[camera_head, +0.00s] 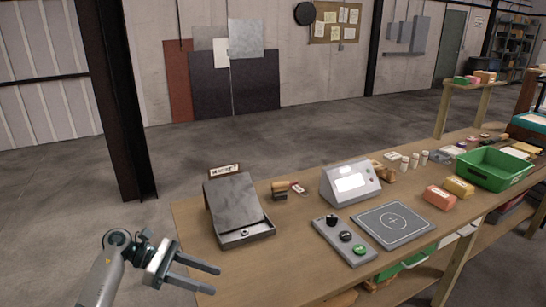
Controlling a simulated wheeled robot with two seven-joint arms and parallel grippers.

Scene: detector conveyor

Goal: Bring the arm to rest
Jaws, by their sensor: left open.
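My left arm comes in at the lower left of the head view, and its gripper (208,277) points to the right. Its two fingers are apart with nothing between them. The gripper is by the left front corner of the wooden table (289,244), in front of the dark grey slanted box (236,208); whether it is over the table edge or just beside it I cannot tell. My right gripper is not in the view.
A panel with knobs (344,241), a grey pad with a circle (393,225) and a lit console (351,184) stand on the table. A green crate (492,168), a red block (439,197) and a yellow block (458,187) are to the right. The floor left of the table is clear up to a dark post (118,100).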

